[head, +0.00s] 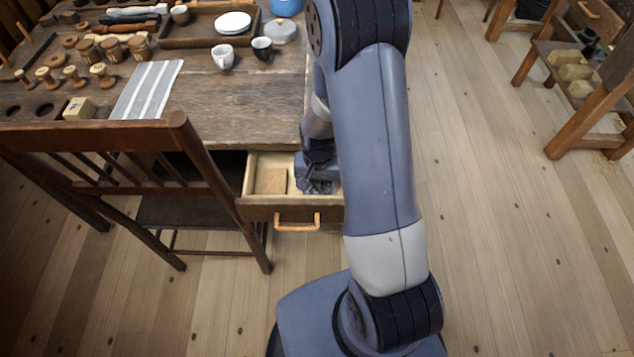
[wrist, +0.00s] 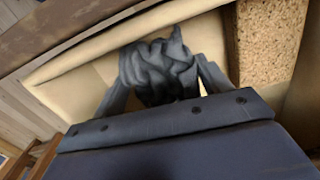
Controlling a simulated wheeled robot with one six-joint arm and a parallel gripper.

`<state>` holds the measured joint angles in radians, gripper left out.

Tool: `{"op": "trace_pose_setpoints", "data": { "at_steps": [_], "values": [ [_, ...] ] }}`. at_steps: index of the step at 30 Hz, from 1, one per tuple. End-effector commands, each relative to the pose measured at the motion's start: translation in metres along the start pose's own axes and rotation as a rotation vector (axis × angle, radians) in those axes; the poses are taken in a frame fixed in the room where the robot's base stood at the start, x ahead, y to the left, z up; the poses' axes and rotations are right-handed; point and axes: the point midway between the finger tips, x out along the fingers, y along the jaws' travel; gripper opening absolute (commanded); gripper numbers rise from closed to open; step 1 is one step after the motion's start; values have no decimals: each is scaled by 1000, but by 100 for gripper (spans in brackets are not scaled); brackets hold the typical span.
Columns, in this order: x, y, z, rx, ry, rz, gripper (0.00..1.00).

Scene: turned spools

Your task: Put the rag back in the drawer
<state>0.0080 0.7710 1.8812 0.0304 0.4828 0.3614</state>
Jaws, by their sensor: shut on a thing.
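The drawer (head: 290,213) under the table is pulled open, with an orange handle on its front. My gripper (head: 318,184) is down inside the drawer, toward its right side. In the wrist view the rag (wrist: 160,70), dark grey-blue and crumpled, is bunched between the two fingers of my gripper (wrist: 162,85), which are shut on it. The rag is low in the drawer, close above or touching the pale floor; I cannot tell which. In the head view my arm hides the drawer's right part, and the rag (head: 318,187) shows only as a dark patch.
A brown cork-like block (head: 271,181) lies in the drawer's left part; it also shows in the wrist view (wrist: 268,40). A chair (head: 150,140) stands close left of the drawer. The table (head: 250,108) holds cups, a tray and spools.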

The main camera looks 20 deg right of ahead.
Motion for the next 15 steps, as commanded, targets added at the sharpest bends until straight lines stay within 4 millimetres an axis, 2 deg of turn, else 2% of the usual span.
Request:
{"op": "trace_pose_setpoints", "data": {
  "at_steps": [4, 5, 12, 15],
  "values": [
    [5, 0, 0, 0, 0, 0, 54],
    [3, 0, 0, 0, 0, 0, 75],
    [3, 0, 0, 0, 0, 0, 94],
    [3, 0, 0, 0, 0, 0, 94]
  ]
}}
